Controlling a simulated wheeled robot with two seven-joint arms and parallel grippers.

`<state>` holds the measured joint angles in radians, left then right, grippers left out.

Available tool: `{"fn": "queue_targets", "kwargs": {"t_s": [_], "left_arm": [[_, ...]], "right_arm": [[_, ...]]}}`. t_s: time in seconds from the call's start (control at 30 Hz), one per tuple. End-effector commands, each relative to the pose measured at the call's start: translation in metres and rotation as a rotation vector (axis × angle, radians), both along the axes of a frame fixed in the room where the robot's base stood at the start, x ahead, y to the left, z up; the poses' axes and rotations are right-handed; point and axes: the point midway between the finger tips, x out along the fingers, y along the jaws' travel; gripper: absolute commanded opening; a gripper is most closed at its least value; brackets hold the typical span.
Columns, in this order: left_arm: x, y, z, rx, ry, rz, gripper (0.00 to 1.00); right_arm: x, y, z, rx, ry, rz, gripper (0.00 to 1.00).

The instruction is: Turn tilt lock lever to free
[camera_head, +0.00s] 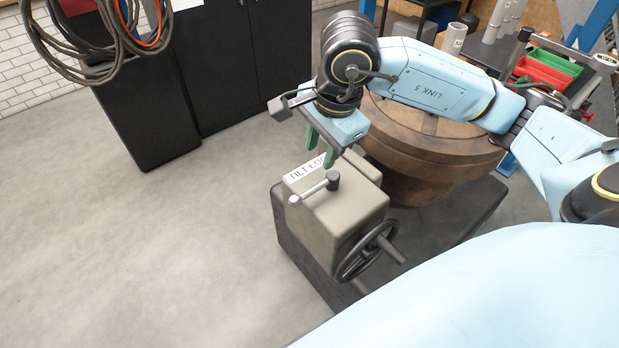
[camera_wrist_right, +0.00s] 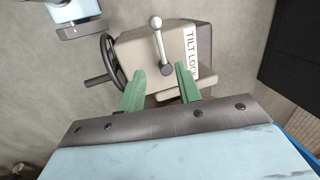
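The tilt lock lever (camera_head: 312,190) is a short grey rod with a pale ball end and a dark pivot, on top of a beige box (camera_head: 345,212). A white label (camera_head: 306,167) reading "TILT LOCK" is beside it. The lever (camera_wrist_right: 160,42) and label (camera_wrist_right: 191,52) also show in the right wrist view. My right gripper (camera_head: 321,149) has green fingers pointing down above the box, by the label. In the right wrist view its fingers (camera_wrist_right: 158,80) are apart with nothing between them, and the lever lies beyond their tips. My left gripper is not in view.
A dark handwheel (camera_head: 369,252) with a crank handle is on the box's front side. A round wooden drum (camera_head: 432,150) stands just behind the box. Black cabinets (camera_head: 215,62) stand at the back left. The grey floor (camera_head: 130,240) at left is clear.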

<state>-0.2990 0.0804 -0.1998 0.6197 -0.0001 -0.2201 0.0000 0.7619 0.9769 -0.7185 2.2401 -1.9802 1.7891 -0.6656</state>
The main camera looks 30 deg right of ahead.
Motion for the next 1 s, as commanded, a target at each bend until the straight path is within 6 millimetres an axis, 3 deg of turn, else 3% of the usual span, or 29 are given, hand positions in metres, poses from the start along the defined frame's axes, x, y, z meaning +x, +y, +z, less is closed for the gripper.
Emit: {"fn": "queue_targets", "kwargs": {"t_s": [0.17,0.7,1.0], "left_arm": [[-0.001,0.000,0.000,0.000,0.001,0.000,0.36],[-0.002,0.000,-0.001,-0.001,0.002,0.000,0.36],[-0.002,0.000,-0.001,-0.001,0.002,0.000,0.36]], "right_arm": [[0.003,-0.006,-0.013,-0.028,0.003,-0.008,0.34],[0.022,-0.003,-0.114,-0.023,0.003,-0.007,0.34],[0.026,-0.003,-0.130,-0.024,0.000,-0.006,0.34]]}}
